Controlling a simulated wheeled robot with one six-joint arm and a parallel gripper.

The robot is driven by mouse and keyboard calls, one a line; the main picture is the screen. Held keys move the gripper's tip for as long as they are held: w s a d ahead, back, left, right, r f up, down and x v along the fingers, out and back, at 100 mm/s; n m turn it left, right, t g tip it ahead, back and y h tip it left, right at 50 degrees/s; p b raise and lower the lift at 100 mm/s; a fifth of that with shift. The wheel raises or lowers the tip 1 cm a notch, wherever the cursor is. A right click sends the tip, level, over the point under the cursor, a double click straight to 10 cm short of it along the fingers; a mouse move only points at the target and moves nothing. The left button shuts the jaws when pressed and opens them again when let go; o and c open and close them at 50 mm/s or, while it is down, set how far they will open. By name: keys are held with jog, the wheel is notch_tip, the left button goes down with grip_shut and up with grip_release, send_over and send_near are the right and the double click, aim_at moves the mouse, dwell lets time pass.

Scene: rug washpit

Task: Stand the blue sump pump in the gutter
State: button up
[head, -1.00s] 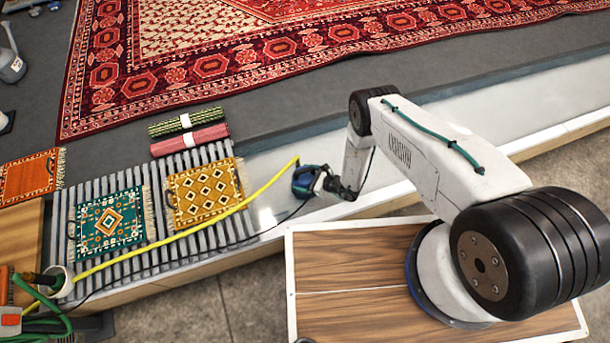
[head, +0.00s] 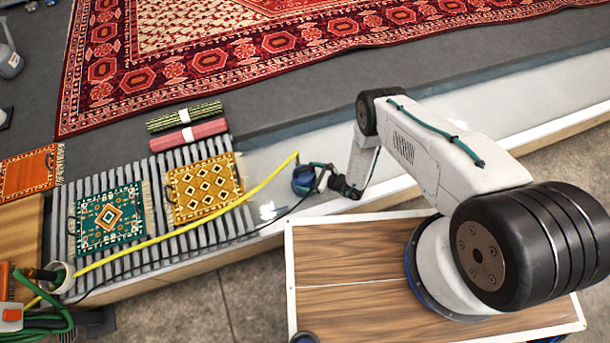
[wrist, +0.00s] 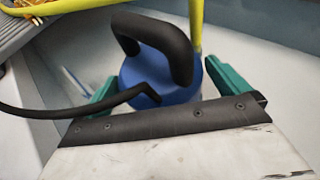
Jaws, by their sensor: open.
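The blue sump pump (head: 302,181) sits in the pale gutter (head: 450,122), at the end beside the slatted grating. In the wrist view the pump (wrist: 165,76) has its black handle on top and looks roughly upright. My gripper (head: 322,178) is open beside the pump. In the wrist view its teal fingers (wrist: 165,92) lie on either side of the pump's body, with a gap showing on the left. The pump's base is hidden.
A yellow hose (head: 225,212) and a black cable run from the pump across the grating (head: 160,250) to a pale cup-like holder (head: 60,275). Small rugs lie on the grating, and rolled rugs (head: 185,116) lie behind. A large red rug (head: 200,60) covers the floor beyond.

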jog(key=v, duration=1)
jog(key=w+a+r+n+g+y, duration=0.1)
jog(key=w+r+n, duration=0.1)
jog(key=w+r, duration=0.35)
jog(key=w+r+n+g+y, duration=0.1)
jog(key=w+r+n, duration=0.15)
jog(key=r, duration=0.65)
jog(key=w+a+r+n+g+y, duration=0.1)
jog(key=w+r+n, duration=0.1)
jog(key=w+r, duration=0.35)
notch_tip(320, 180, up, 30)
jog(key=s+n+g+h, duration=0.2)
jog(key=n+g, duration=0.3)
jog(key=n, duration=0.3)
jog(key=s+d+r+n+g+h, duration=0.1)
jog(key=s+d+r+n+h, duration=0.15)
jog(key=s+r, duration=0.7)
jog(key=s+d+r+n+h, duration=0.2)
jog(key=s+r+n+h, duration=0.3)
jog(key=r, duration=0.7)
jog(key=s+d+r+n+t+h, duration=0.1)
jog(key=s+d+r+t+h, duration=0.1)
jog(key=s+d, duration=0.3)
jog(key=s+d+r+t+h, duration=0.2)
jog(key=s+d, duration=0.3)
jog(key=s, duration=0.9)
jog(key=shift+d+r+n+h, duration=0.4)
jog(key=shift+r+h, duration=0.25)
jog(key=shift+r, duration=0.2)
